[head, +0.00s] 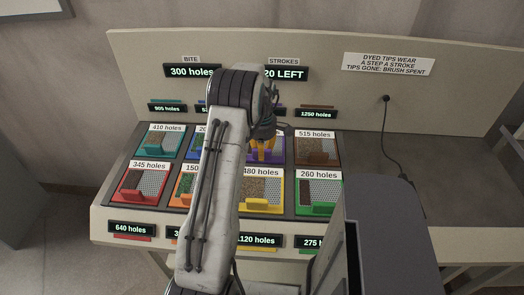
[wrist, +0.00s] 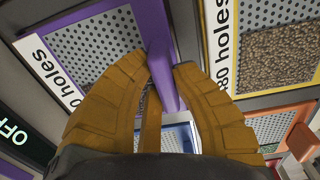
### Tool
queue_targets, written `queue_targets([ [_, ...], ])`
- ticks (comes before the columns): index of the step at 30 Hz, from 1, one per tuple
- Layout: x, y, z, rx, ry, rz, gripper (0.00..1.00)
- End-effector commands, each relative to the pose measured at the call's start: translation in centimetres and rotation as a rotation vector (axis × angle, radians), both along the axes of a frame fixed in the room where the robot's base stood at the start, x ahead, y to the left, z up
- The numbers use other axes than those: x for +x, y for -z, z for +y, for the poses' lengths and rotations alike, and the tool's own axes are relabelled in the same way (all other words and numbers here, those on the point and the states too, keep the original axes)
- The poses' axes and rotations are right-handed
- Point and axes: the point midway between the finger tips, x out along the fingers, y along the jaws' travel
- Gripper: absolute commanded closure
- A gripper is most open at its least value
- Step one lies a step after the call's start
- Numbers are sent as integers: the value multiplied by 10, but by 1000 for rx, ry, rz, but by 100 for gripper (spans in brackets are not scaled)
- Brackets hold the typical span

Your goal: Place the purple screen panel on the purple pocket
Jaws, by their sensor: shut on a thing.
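My gripper (head: 264,149) has yellow-orange fingers and reaches down over the purple station in the back row of the bench. In the wrist view my gripper (wrist: 168,76) is shut on the upright purple handle of the purple screen panel (wrist: 160,38). A purple-edged frame with a grey perforated plate (wrist: 95,48) and a white holes label lies beside the fingers. The purple pocket (head: 281,155) is mostly hidden by my arm and fingers in the head view. I cannot tell whether the panel is seated in it or raised.
Teal (head: 158,142), brown (head: 317,150), red (head: 143,184), yellow (head: 262,190) and green (head: 318,192) stations surround it closely. Blue and orange ones are partly behind my arm. A backboard with displays rises behind. The bench's right side is clear except for a black cable (head: 388,135).

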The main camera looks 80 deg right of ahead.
Motion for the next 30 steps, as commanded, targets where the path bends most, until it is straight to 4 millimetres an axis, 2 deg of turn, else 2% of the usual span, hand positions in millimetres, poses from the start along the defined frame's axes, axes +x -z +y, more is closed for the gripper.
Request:
queue_targets([
  [7, 0, 2, -1, -3, 0, 0, 100],
  [8, 0, 2, 0, -1, 0, 0, 77],
  [15, 0, 2, 0, -1, 0, 0, 55],
  [24, 0, 0, 0, -1, 0, 0, 55],
  [30, 0, -18, 0, -4, 0, 0, 55],
])
